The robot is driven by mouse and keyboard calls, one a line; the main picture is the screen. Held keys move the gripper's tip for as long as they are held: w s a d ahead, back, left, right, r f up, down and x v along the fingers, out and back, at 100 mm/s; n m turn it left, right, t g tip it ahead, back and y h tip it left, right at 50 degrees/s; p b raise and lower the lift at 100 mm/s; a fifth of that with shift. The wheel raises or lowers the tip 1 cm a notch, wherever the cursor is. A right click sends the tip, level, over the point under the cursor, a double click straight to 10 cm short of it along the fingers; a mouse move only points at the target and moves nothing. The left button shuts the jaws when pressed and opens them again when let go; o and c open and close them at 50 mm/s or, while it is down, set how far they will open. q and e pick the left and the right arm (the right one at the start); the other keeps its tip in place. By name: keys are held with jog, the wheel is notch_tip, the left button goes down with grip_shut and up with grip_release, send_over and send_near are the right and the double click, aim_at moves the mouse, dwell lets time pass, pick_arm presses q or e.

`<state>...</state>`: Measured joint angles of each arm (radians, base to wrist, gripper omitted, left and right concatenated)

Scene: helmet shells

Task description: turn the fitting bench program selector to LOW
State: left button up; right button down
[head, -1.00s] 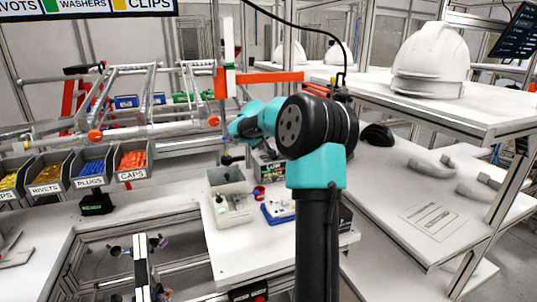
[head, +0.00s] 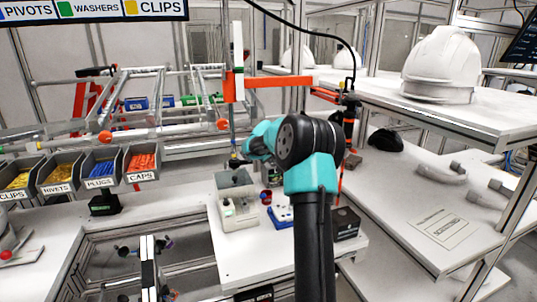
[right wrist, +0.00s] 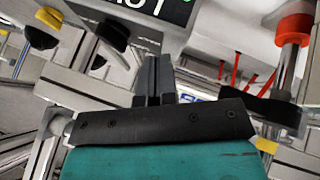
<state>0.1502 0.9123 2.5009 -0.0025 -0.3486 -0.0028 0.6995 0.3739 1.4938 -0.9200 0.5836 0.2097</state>
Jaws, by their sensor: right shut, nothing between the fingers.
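A pale grey box with small knobs on its front (head: 238,200) stands on the white bench top (head: 240,262) in the head view. I cannot make out a program selector dial or the word LOW on it. My right arm reaches in over the bench, and its wrist is beyond and above this bench top. In the right wrist view my right gripper (right wrist: 153,70) has its two dark fingers together, with nothing between them. Its fingertips are hidden or too small to tell in the head view. My left gripper is not in view.
Labelled bins, such as the orange CAPS bin (head: 142,164), stand at the left. A blue tray (head: 281,214) and a dark box (head: 346,222) are beside the grey box. A white helmet (head: 438,65) sits on the right shelf. An orange bar (head: 275,80) crosses behind my arm.

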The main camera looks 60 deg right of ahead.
jog(key=shift+s+d+f, duration=0.1)
jog(key=shift+d+f, duration=0.05)
jog(key=shift+d, duration=0.6)
jog(key=shift+s+d+f, duration=0.15)
jog(key=shift+d, duration=0.6)
jog(key=shift+s+d+f, duration=0.1)
jog(key=shift+d+f, duration=0.05)
jog(key=shift+d, duration=0.6)
jog(key=shift+d, duration=0.1)
